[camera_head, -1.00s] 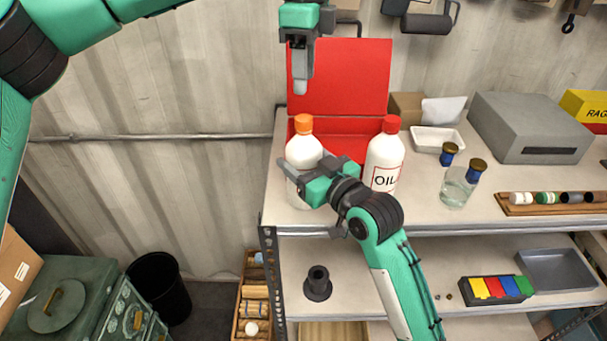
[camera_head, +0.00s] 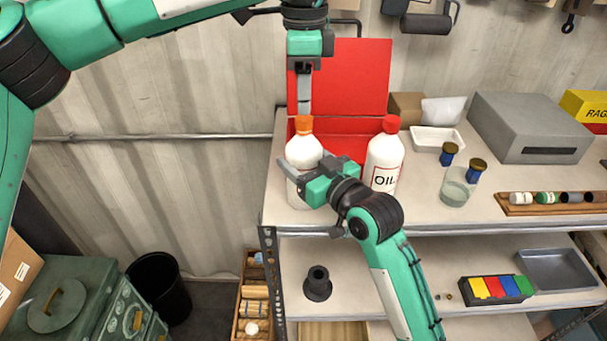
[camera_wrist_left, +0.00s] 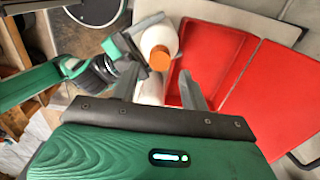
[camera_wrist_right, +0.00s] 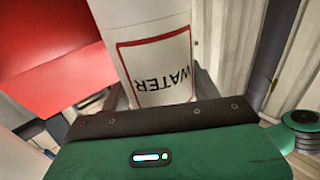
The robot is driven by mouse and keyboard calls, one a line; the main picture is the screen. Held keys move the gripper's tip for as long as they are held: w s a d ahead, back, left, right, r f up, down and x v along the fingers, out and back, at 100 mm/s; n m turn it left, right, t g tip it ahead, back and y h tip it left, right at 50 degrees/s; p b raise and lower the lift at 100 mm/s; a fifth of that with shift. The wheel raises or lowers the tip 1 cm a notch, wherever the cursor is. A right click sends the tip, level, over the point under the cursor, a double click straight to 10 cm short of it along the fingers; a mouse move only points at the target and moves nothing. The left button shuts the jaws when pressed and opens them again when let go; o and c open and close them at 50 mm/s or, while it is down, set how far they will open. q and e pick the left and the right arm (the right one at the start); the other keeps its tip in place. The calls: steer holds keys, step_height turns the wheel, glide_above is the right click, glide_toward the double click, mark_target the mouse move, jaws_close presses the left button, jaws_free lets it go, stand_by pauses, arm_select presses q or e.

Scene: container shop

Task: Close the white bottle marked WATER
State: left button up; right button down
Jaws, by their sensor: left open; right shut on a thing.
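The white WATER bottle (camera_head: 303,155) stands upright at the left end of the top shelf, with an orange cap (camera_head: 303,125) on its neck. Its WATER label shows in the right wrist view (camera_wrist_right: 160,68). My right gripper (camera_head: 294,170) is shut on the bottle's body from the front. My left gripper (camera_head: 304,102) points down, open, with its fingertips just above or around the cap; the head view does not show which. In the left wrist view the orange cap (camera_wrist_left: 159,58) lies ahead, between the open fingers.
A white OIL bottle (camera_head: 384,160) with a red cap stands close on the right. An open red box (camera_head: 345,75) stands behind both bottles. A jar (camera_head: 456,190), a white tray (camera_head: 438,139) and a grey case (camera_head: 538,125) are farther right.

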mark_target(304, 117)
arm_select(q)
steer(key=shift+f, duration=2.2)
